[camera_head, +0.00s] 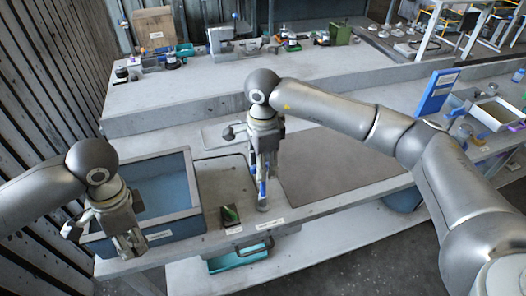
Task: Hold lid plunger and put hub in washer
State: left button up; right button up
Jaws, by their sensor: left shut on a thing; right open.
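An open grey box with a blue inside (188,190), likely the washer, stands at the left of the front bench. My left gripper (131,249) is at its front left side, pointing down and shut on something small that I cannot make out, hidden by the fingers. The lid plunger cannot be told apart there. My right gripper (262,186) points down over the bench, right of the box, open. A small grey cylindrical piece (263,206) stands at its fingertips; I cannot tell whether this is the hub or whether the fingers touch it.
A small black block with a green top (230,216) sits between box and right gripper. A dark mat (335,172) lies bare to the right. A blue panel (437,93) stands further right. The rear bench (215,90) carries several small machines and a cardboard box (154,28).

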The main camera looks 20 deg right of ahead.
jog(key=shift+f, duration=0.45)
